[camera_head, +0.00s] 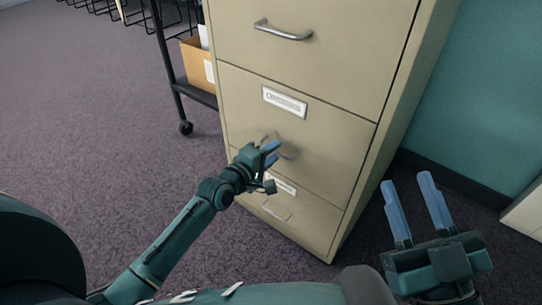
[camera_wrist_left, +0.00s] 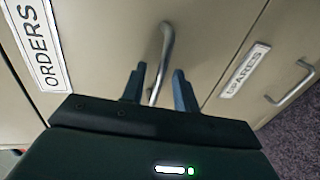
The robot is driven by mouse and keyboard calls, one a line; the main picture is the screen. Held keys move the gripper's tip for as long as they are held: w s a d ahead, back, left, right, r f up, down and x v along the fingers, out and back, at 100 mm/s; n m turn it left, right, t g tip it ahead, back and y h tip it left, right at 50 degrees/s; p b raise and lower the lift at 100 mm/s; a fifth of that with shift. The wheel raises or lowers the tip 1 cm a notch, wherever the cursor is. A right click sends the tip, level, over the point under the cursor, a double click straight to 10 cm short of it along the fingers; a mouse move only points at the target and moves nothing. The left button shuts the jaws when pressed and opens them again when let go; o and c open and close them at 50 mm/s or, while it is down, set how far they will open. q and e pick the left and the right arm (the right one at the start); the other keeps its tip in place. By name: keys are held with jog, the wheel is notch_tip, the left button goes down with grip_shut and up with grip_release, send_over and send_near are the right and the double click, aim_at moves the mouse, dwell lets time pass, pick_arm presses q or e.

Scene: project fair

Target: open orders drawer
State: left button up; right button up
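The orders drawer (camera_head: 338,136) is the middle front of a beige filing cabinet and appears shut. Its label reads ORDERS in the left wrist view (camera_wrist_left: 40,42); the label also shows in the head view (camera_head: 285,101). Its metal bar handle (camera_wrist_left: 167,45) lies between the blue fingers of my left gripper (camera_wrist_left: 158,88). The fingers are apart, one on each side of the handle, with gaps visible. In the head view my left gripper (camera_head: 271,153) partly covers this handle. My right gripper (camera_head: 407,180) is open and empty, right of the cabinet.
A spares drawer (camera_wrist_left: 215,100) with its own handle (camera_wrist_left: 290,88) is below, and another drawer (camera_head: 320,65) is above; both look shut. A black wheeled rack (camera_head: 171,75) with a cardboard box (camera_head: 197,65) stands left. Carpet (camera_head: 90,130) at left is clear.

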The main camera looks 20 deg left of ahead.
pick_arm(q)
jog(key=shift+c, duration=0.5)
grip_shut()
